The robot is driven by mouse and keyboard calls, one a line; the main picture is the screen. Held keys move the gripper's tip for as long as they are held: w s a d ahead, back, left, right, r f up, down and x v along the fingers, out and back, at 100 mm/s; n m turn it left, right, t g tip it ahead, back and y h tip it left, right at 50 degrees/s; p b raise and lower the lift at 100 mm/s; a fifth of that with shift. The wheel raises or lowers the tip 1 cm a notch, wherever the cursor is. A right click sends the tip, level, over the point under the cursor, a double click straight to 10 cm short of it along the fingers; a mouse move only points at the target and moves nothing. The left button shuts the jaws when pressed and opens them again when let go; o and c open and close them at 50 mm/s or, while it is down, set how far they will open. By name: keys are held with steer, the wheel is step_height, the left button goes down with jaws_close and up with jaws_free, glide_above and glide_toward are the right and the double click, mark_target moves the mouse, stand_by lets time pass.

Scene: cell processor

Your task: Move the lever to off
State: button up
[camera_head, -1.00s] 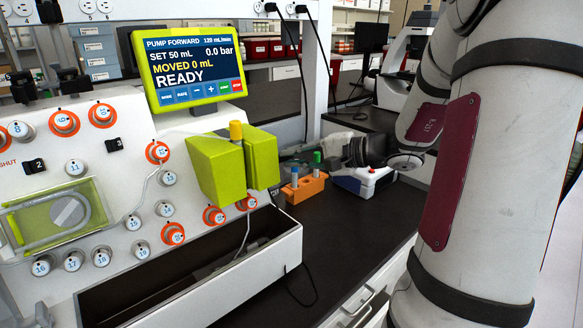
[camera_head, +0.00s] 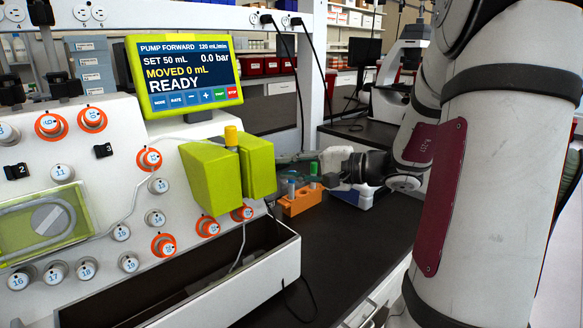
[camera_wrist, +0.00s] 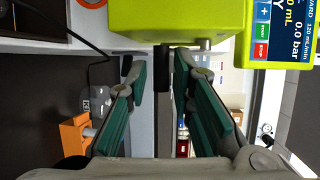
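The white cell processor (camera_head: 100,235) stands at the left in the head view. My gripper (camera_wrist: 158,72) is open, its two teal-padded fingers reaching towards the machine's side below the lime-green block (camera_wrist: 175,18). Between the fingers, in the wrist view, is a narrow dark grey bar (camera_wrist: 164,85), which may be the lever; I see no grip on it. A short black piece (camera_wrist: 126,68) shows by the left fingertip; I cannot tell whether they touch. No off mark is readable.
An orange tube rack (camera_head: 302,199) stands on the dark bench (camera_head: 335,245) just below my gripper. A white and blue device (camera_head: 352,192) stands beside it. The screen (camera_head: 185,75) reads READY. An open white trough (camera_head: 270,270) runs along the machine's front. The front bench is mostly clear.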

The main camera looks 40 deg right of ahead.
stand_by(0.3)
steer(key=v, duration=1.2)
